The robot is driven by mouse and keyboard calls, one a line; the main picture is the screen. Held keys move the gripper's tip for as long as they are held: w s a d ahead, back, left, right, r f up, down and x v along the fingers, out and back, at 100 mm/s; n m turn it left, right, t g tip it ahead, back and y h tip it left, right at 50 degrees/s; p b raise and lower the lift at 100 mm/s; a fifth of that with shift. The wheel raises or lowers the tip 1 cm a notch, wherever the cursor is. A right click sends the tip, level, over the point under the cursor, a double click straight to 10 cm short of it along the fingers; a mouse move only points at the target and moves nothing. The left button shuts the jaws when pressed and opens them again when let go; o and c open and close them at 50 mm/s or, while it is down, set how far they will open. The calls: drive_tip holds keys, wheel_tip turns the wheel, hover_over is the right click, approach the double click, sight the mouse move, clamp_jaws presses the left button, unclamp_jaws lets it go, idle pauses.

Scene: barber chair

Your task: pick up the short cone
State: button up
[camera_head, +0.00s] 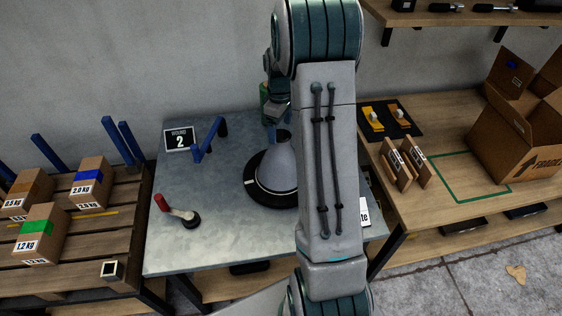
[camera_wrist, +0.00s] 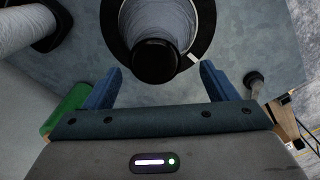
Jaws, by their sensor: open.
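A grey cone (camera_head: 278,168) with a ridged side stands upright on a black round base on the metal table. In the wrist view the grey cone (camera_wrist: 160,22) shows its black top just beyond and between my fingers. My gripper (camera_head: 272,133) is open and empty, at the cone's far side in the head view and partly hidden by my arm. Its two blue fingers (camera_wrist: 157,86) are spread apart in the wrist view. A second pale, ridged shape (camera_wrist: 25,25) with a dark end is cut off at the upper left there. I cannot tell whether it is another cone.
A red-handled lever (camera_head: 178,210) and blue posts (camera_head: 207,140) are left of the cone. A green cylinder (camera_wrist: 68,106) is near my left finger in the wrist view. Weight boxes (camera_head: 88,183) sit on a pallet at left, with a cardboard box (camera_head: 515,130) at right.

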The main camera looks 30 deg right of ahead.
sight(281, 134)
drive_tip(key=shift+w+d+f+p, duration=0.15)
drive_tip(key=shift+f+p, duration=0.3)
drive_tip(key=shift+f, duration=0.9)
drive_tip(key=shift+w+d+f+p, duration=0.15)
drive_tip(key=shift+f+p, duration=0.3)
drive_tip(key=shift+f, duration=0.9)
clamp_jaws()
drive_tip(key=shift+r, duration=0.2)
